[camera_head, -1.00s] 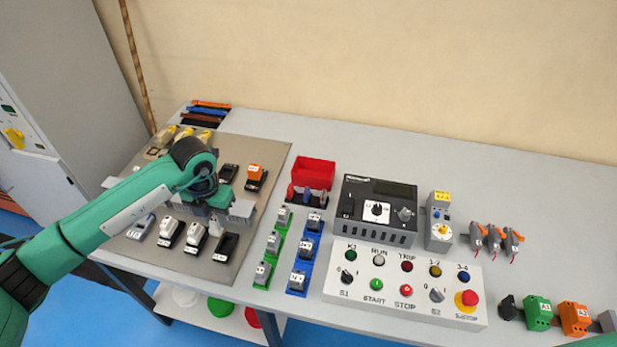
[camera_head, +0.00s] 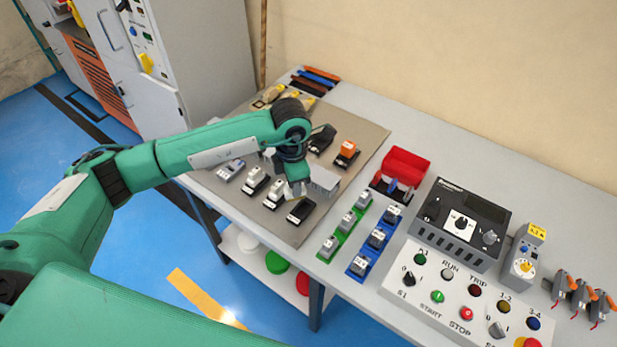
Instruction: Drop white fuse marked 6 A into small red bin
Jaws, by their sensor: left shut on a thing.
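My left gripper (camera_head: 297,190) is above the brown mat (camera_head: 345,190), close over an empty-looking black fuse base (camera_head: 301,211). It is shut on a small pale piece, seemingly a white fuse, mostly hidden by the gripper; no marking can be read. Two other white fuses (camera_head: 255,179) (camera_head: 276,191) sit in black bases left of the gripper. The small red bin (camera_head: 408,163) stands to the right, beyond the mat, and its inside looks empty. My right gripper is out of view.
A grey block (camera_head: 325,181) is close right of the gripper. An orange fuse (camera_head: 347,148) stands between gripper and bin. Green (camera_head: 345,228) and blue (camera_head: 373,243) strips with grey pieces lie at the front. A control panel (camera_head: 462,290) is at right.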

